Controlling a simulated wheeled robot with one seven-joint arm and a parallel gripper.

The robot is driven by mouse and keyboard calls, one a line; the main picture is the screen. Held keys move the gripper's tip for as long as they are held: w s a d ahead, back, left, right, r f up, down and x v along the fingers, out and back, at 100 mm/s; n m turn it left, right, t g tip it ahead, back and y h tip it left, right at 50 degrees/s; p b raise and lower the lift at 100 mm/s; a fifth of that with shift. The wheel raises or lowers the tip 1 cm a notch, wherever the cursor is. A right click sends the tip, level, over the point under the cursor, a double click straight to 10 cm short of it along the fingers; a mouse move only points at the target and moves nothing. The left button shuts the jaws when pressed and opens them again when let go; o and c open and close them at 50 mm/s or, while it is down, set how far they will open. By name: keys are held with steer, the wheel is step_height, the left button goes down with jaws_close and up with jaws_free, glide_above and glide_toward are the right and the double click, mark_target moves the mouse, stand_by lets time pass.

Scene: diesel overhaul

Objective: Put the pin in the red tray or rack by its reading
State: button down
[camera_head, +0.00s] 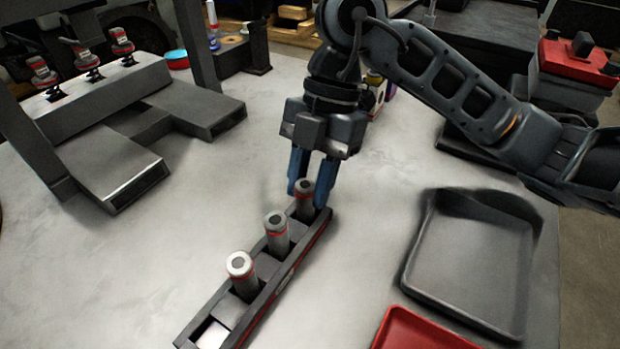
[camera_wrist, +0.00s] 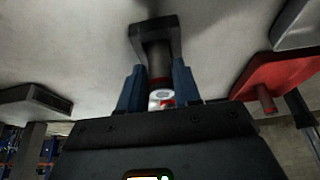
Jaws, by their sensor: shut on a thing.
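My gripper (camera_head: 307,196) points down at the far end of a dark rack (camera_head: 313,236) in the head view. Its blue fingers are shut on a grey pin with a red band (camera_head: 304,202). The held pin also shows between the fingers in the wrist view (camera_wrist: 160,97). It stands upright; its lower end is at the rack, and I cannot tell whether it is lifted. Two similar pins, a middle one (camera_head: 277,235) and a nearer one (camera_head: 241,274), stand in the rack. The nearest slot (camera_head: 213,335) looks empty. A red tray (camera_head: 415,332) is partly visible at the bottom right.
A dark grey tray (camera_head: 468,268) lies beyond the red tray. A stand with several red-and-grey gauges (camera_head: 82,62) is at the left, with grey blocks (camera_head: 115,172) before it. A red-topped box (camera_head: 575,62) is at the far right. Bench between rack and trays is clear.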

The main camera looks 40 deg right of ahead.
steer(key=shift+c, duration=1.5)
jaws_free()
steer(key=shift+r, duration=0.2)
steer(key=shift+r+p, duration=2.75)
steer(key=shift+r, duration=1.1)
steer(key=shift+s, duration=0.1)
